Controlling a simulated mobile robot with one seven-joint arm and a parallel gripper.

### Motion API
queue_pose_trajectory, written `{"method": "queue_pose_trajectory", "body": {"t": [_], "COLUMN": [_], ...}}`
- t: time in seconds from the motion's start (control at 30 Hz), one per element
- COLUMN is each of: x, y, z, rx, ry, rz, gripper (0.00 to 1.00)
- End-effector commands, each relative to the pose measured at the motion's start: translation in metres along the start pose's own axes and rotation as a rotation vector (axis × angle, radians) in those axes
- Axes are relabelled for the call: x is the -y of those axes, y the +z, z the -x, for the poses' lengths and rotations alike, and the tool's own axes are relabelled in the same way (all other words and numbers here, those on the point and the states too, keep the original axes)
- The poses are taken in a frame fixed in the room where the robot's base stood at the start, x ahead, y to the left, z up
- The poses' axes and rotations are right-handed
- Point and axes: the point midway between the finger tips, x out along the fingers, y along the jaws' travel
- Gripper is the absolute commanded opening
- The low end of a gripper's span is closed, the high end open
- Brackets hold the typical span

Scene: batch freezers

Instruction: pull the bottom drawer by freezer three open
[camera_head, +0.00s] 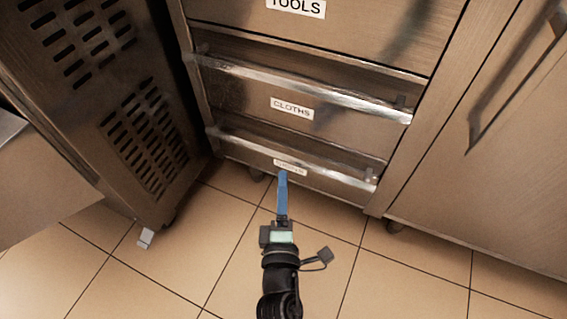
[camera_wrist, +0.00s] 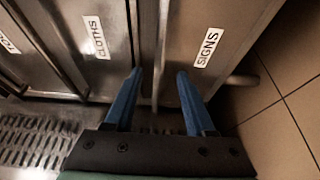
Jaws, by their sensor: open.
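The bottom drawer, labelled SIGNS (camera_head: 290,167), is the lowest of the steel drawers in the head view. Its front looks flush with the unit. Its long bar handle (camera_head: 240,143) runs across the top of that front. My gripper (camera_head: 283,174) reaches up to the drawer front from the floor side, near the label. In the wrist view my gripper (camera_wrist: 158,72) is open, its two blue fingers apart. The handle bar (camera_wrist: 161,50) appears between the fingertips. Contact cannot be told.
The CLOTHS drawer (camera_head: 330,122) with its own bar handle (camera_head: 300,85) is just above, and the TOOLS drawer (camera_head: 330,30) above that. A vented steel machine (camera_head: 120,110) stands close on the left. A cabinet door (camera_head: 490,150) is on the right. The tiled floor (camera_head: 200,260) in front is clear.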

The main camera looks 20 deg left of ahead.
Motion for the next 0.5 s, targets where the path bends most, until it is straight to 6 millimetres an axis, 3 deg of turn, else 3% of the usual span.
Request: {"method": "queue_pose_trajectory", "body": {"t": [0.2,0.5], "x": [0.0,0.0], "y": [-0.001,0.0], "z": [-0.042,-0.067], "rx": [-0.001,0.001], "ry": [0.002,0.0], "rz": [0.0,-0.002], "gripper": [0.55,0.55]}}
